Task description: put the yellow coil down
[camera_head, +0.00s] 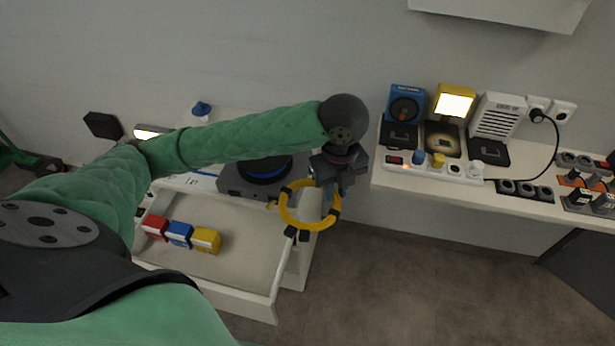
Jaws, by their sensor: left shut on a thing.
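The yellow coil (285,212) is a ring with dark bands around it. It hangs in the middle of the head view, in front of the white cabinet's right edge. My left gripper (334,192) is shut on the coil at its upper right side. The gripper points down and hides part of the coil's rim. Whether the coil touches anything below cannot be told. My right gripper is not in view.
An open white drawer (205,289) holds a red, a blue and a yellow box. A dark device with a blue disc (265,170) stands on the cabinet top. At right, a white shelf (460,190) carries a lamp, a heater, a power strip and sockets.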

